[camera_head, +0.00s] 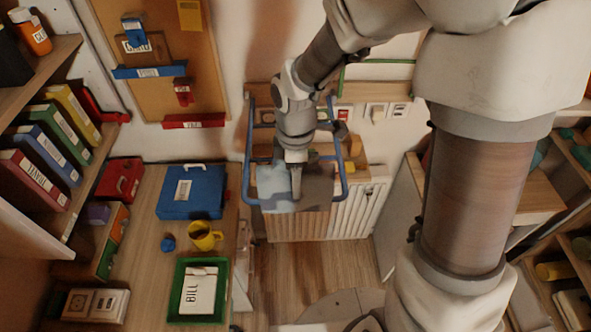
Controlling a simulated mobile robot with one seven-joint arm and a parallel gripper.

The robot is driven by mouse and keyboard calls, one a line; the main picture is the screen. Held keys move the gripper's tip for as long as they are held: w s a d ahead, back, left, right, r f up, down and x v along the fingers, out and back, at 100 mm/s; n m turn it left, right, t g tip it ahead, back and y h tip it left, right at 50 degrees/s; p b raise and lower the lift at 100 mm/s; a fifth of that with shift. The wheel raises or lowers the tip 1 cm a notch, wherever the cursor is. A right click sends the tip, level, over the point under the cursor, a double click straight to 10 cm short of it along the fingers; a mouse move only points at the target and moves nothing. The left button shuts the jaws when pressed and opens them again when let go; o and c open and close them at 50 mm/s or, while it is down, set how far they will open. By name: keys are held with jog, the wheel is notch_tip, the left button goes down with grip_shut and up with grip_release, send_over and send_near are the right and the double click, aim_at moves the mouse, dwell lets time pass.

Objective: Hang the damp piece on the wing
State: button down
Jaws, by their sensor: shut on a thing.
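My gripper (296,192) is in the middle of the view, pointing down, shut on a piece of cloth. The cloth shows a pale blue part (274,187) on the left and a darker grey part (319,188) on the right; I cannot tell whether these are one piece or two, or whether the grey is shadow. A blue tubular frame (247,150), which looks like a drying rack with a wing, surrounds the gripper and cloth. The cloth overlaps the frame's lower part in the picture; I cannot tell whether they touch. The fingertips are partly lost against the cloth.
A white ribbed radiator (330,222) stands behind and below the frame. A desk on the left bears a blue case (192,192), a yellow mug (205,236) and a green tray (179,314). Shelves flank both sides. Some wooden floor (330,265) is clear.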

aim_at(296, 203)
notch_tip(296, 203, down, 2)
jog(key=shift+f+b, duration=0.25)
jog(key=shift+b, duration=0.1)
jog(key=shift+f+b, duration=2.95)
jog(key=shift+f, duration=0.55)
jog(key=shift+c, duration=1)
grip_release()
